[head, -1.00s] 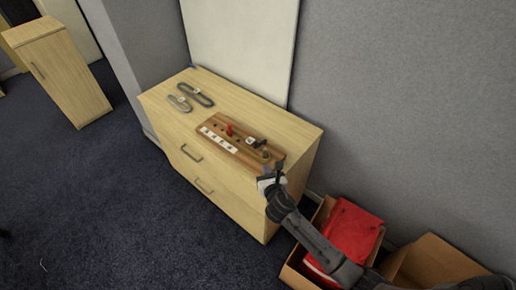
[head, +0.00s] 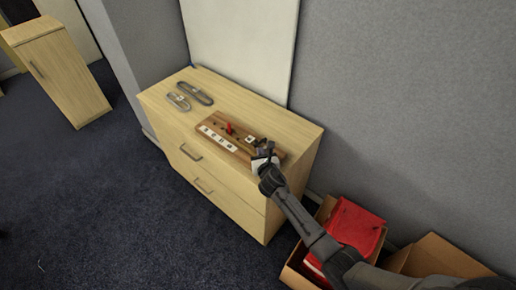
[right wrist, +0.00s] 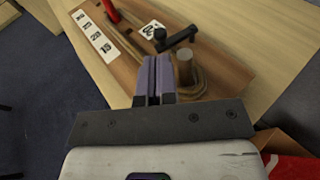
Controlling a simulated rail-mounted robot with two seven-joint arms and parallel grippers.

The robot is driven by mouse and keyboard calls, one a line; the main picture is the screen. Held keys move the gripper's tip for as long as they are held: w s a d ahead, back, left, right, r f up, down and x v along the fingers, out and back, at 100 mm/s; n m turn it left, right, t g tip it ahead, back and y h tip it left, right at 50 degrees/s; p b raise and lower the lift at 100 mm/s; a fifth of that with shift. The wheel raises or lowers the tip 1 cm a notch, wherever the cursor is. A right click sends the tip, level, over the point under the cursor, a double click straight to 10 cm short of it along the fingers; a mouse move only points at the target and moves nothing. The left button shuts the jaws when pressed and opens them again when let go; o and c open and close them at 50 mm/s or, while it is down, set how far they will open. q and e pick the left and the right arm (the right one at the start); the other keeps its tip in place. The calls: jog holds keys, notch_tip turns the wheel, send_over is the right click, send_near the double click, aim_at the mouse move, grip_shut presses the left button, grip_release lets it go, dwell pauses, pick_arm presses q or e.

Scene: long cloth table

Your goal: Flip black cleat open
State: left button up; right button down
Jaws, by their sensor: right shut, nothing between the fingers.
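The black cleat (head: 250,139) is on a brown wooden board (head: 215,120) on the pale wood dresser. In the right wrist view the black cleat (right wrist: 176,40) shows as a dark bar with raised ends, just beyond my fingertips. My right gripper (head: 266,150) is over the right end of the board. In its wrist view the gripper (right wrist: 153,62) has its two purple-grey fingers together with nothing between them. The fingertips look close to the cleat; I cannot tell whether they touch it. My left gripper is not in view.
A red cleat (head: 229,128) and a white number strip (head: 219,138) are on the board. A brown post (right wrist: 184,66) with rope stands right of my fingers. Two grey oblong items (head: 195,93) lie farther left. A cardboard box (head: 293,279) with red cloth stands below right.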

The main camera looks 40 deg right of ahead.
aim_at(257, 143)
jog(key=b+x, duration=0.1)
jog(key=x, duration=0.2)
jog(key=shift+w+f, duration=0.15)
jog(key=shift+w+d, duration=0.3)
jog(key=shift+w, duration=0.25)
